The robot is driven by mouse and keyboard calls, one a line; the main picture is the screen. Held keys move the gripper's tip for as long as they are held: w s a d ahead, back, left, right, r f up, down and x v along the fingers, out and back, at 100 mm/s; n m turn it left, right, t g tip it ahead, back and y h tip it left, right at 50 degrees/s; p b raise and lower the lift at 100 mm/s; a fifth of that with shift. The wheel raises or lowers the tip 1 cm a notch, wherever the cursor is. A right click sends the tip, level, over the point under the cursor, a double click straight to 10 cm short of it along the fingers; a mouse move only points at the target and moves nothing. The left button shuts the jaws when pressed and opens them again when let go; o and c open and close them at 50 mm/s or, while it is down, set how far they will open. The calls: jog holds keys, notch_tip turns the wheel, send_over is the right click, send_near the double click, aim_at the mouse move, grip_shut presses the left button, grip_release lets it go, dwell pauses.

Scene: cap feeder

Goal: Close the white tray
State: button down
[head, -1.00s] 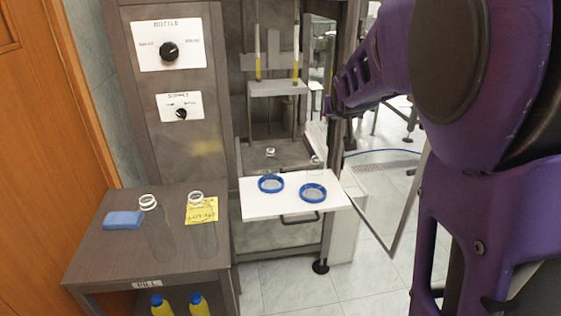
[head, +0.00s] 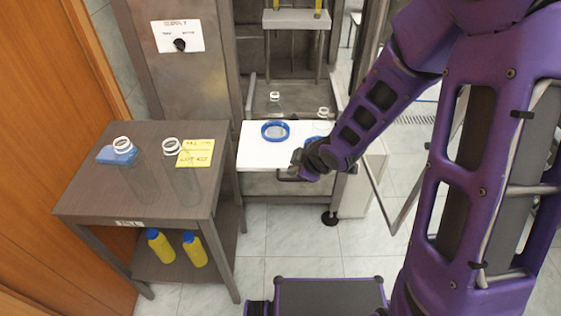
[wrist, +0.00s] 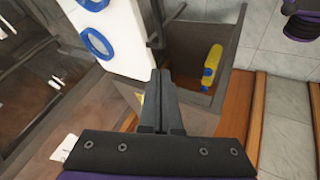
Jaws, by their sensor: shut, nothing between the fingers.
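The white tray (head: 255,160) sticks out of the front of the machine. It carries a blue ring holder (head: 275,131); a second is mostly hidden behind my gripper. The tray's dark handle (head: 288,178) sits below its front edge. My gripper (head: 297,168) is shut and empty, at the tray's front right part; in the head view I cannot tell if it touches. In the wrist view the closed fingertips (wrist: 160,73) point toward the tray (wrist: 131,35), close to its edge, with the handle (wrist: 154,25) just beyond and both blue rings (wrist: 97,43) in view.
A side table (head: 80,190) stands left of the tray, with two clear bottles, a blue sponge (head: 115,156) and a yellow note (head: 195,153). Two yellow bottles (head: 160,246) stand on its lower shelf. An open glass door (head: 385,195) is on the right. The floor in front is clear.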

aim_at(277, 168)
jog(key=shift+n, duration=0.5)
jog(key=shift+w+a+r+b+x, duration=0.2)
jog(key=shift+b+x, duration=0.45)
jog(key=shift+x, duration=1.4)
jog(key=shift+w+d+r+b+x, duration=0.2)
jog(key=shift+b+x, duration=0.5)
jog(key=shift+x, duration=1.35)
jog(key=shift+w+a+r+b+x, duration=0.3)
jog(key=shift+b+x, duration=0.35)
jog(key=shift+x, duration=1.4)
jog(key=shift+w+d, duration=0.1)
jog(key=shift+w, duration=0.05)
